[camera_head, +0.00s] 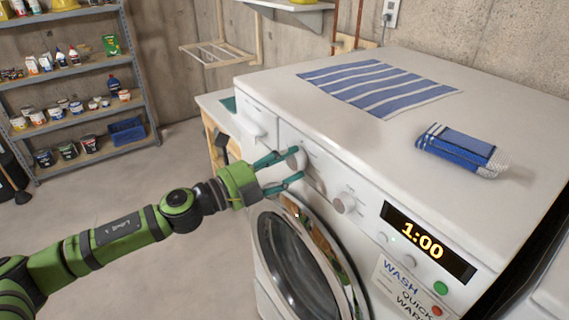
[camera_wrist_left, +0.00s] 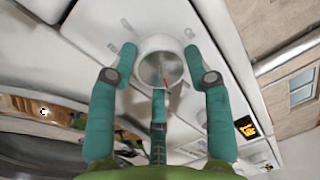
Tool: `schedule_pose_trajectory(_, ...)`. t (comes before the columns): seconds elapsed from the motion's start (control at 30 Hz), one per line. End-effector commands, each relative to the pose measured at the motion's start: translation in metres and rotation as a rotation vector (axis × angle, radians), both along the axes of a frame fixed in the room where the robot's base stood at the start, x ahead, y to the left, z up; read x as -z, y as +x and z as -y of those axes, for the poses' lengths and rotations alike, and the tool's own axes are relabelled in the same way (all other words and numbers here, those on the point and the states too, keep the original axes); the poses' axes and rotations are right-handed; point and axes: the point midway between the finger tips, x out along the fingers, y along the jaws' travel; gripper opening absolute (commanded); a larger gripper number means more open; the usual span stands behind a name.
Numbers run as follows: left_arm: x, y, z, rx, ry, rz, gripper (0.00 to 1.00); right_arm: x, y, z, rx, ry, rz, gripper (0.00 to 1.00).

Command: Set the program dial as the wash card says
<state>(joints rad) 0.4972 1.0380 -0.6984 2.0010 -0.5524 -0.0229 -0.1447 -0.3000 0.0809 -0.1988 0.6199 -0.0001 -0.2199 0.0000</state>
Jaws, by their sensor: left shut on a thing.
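The white washing machine (camera_head: 275,195) stands at the right. My left gripper (camera_head: 293,167) is shut on the white program dial (camera_head: 296,158) at the left of its control panel. In the left wrist view, the teal fingers of that gripper (camera_wrist_left: 160,57) stand either side of the round dial (camera_wrist_left: 162,50). Small marks surround the dial, too blurred to read. The wash card (camera_head: 393,285) is on the front below the display and reads "WASH", "QUICK" and "WAR…"; the bottom frame edge cuts it off. My right gripper is not in view.
A second knob (camera_head: 344,203) sits right of the dial. The display (camera_head: 428,241) shows 1:00, with a green button (camera_head: 441,288) below. The round door (camera_head: 291,262) is under the panel. A striped cloth (camera_head: 378,87) and a blue packet (camera_head: 458,148) lie on top.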

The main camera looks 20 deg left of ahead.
Motion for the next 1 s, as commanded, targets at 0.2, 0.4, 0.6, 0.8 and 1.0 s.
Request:
schedule_pose_trajectory(0.2,-0.0024,0.0000,0.0008,0.003,0.163,0.133,0.18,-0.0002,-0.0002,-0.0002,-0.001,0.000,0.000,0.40)
schedule_pose_trajectory(0.4,-0.0013,0.0001,0.0005,0.004,0.312,0.248,0.18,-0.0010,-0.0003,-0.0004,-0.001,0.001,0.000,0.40)
schedule_pose_trajectory(0.6,-0.0004,0.0003,0.0002,0.002,0.463,0.363,0.18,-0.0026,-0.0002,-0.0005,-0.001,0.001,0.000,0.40)
schedule_pose_trajectory(0.8,0.0010,0.0003,-0.0002,0.005,0.609,0.473,0.18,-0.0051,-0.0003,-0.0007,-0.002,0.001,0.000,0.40)
schedule_pose_trajectory(1.0,0.0018,0.0006,-0.0007,0.005,0.737,0.571,0.18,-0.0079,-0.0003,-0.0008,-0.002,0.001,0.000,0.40)
